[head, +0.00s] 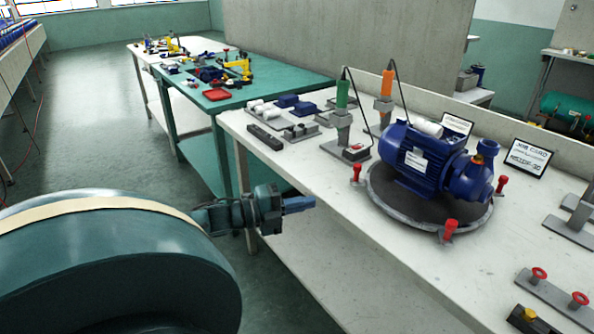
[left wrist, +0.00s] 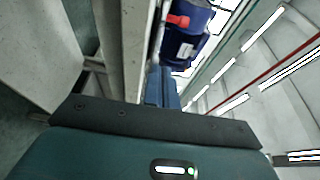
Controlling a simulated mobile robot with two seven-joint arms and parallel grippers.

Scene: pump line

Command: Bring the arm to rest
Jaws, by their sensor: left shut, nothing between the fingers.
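My left gripper (head: 299,204) is shut and empty in the head view. It is off the near left edge of the white workbench (head: 330,218), apart from it. In the left wrist view its closed blue fingers (left wrist: 161,88) point up past the grey edge of a bench. My left arm comes in from the lower left and fills that corner of the head view. My right gripper is in neither view.
On the bench a blue pump (head: 425,158) sits on a round dark turntable (head: 380,208) with red clamps. Grey stands hold a green-handled tool (head: 342,94) and an orange-handled tool (head: 387,83). A green table (head: 290,90) stands behind. Open floor (head: 90,125) lies left.

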